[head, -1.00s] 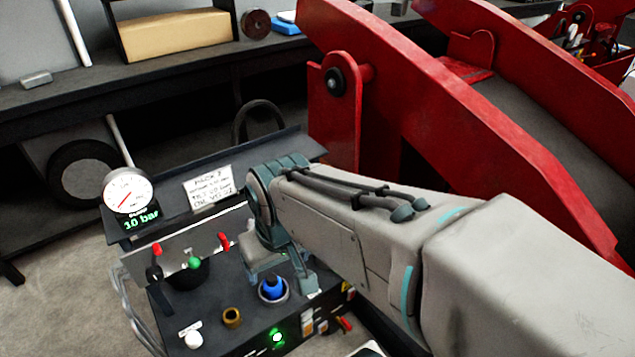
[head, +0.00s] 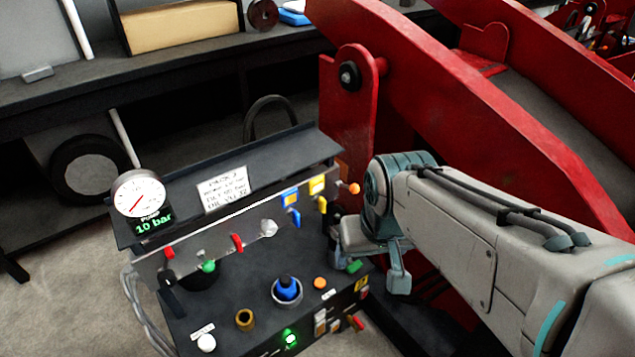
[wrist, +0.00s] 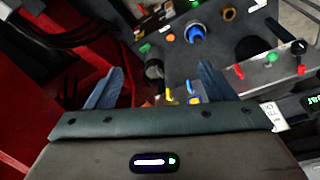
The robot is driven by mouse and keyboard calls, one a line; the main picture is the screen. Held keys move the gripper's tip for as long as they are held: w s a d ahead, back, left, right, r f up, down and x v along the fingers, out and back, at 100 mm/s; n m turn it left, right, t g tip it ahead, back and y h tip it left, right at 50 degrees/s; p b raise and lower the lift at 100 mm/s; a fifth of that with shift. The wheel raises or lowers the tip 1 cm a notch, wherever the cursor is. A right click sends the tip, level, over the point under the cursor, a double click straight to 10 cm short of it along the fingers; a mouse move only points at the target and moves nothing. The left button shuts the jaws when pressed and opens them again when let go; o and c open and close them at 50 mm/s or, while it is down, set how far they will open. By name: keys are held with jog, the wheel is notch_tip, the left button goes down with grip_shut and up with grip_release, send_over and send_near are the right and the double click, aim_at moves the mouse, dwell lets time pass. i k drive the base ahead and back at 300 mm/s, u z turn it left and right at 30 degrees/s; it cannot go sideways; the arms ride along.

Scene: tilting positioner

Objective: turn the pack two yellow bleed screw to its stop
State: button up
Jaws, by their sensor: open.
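The pack two panel (head: 240,285), with a "PACK 2" sign (head: 222,188), stands below my arm in the head view. A small yellow screw-like handle (head: 322,204) hangs below a yellow tag (head: 317,185) at the right end of the upright plate. A yellow piece (wrist: 169,95) also shows in the wrist view, low between the fingers; I cannot tell its turn angle. My gripper (head: 374,268) is open, right of the panel's edge and apart from the yellow handle. In the wrist view my gripper (wrist: 160,82) has its fingers spread, with a dark cylinder (wrist: 154,70) beyond the gap.
A blue handle (head: 294,217), red handles (head: 237,243), a green knob (head: 208,266) and a blue knob (head: 286,289) crowd the panel. The gauge (head: 138,193) reads 10 bar. An orange knob (head: 354,188) sticks out near my wrist. Red machine arms (head: 440,90) rise behind.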

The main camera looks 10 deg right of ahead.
aim_at(321, 201)
jog(key=u, duration=1.2)
jog(key=k, duration=0.7)
jog(key=z, duration=0.9)
jog(key=i, duration=1)
jog(key=z, duration=0.05)
